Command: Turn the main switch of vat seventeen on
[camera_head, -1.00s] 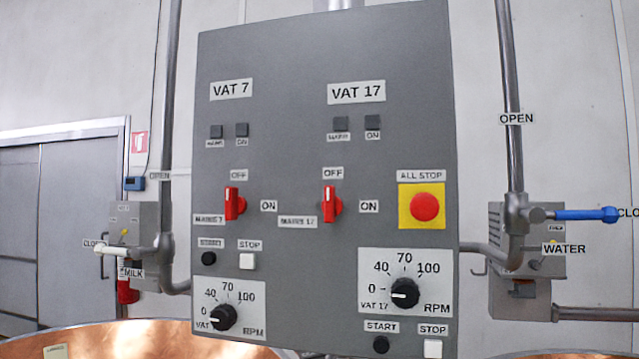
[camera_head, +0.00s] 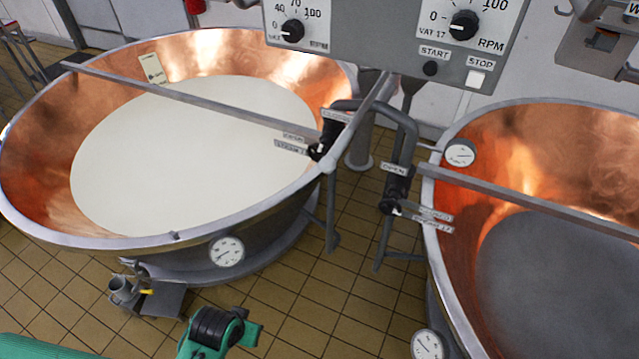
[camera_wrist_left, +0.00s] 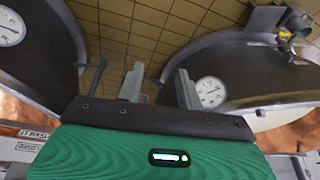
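The grey control panel (camera_head: 390,45) shows only its lower part at the top of the head view. The main switch of vat seventeen is above the picture and out of sight. The VAT 17 RPM knob (camera_head: 464,25), its black START button (camera_head: 431,68) and white STOP button (camera_head: 477,79) are visible. My left gripper (camera_wrist_left: 160,76) shows in the left wrist view with two grey fingers apart and nothing between them. A green and black part of my arm shows low in the head view. My right gripper is in neither view.
A copper vat (camera_head: 95,98) with white liquid stands at the left, another copper vat (camera_head: 462,240) at the right. Metal bars cross both, with bent pipes and black valves (camera_head: 395,190) between them. Tiled floor (camera_head: 300,290) is free in front.

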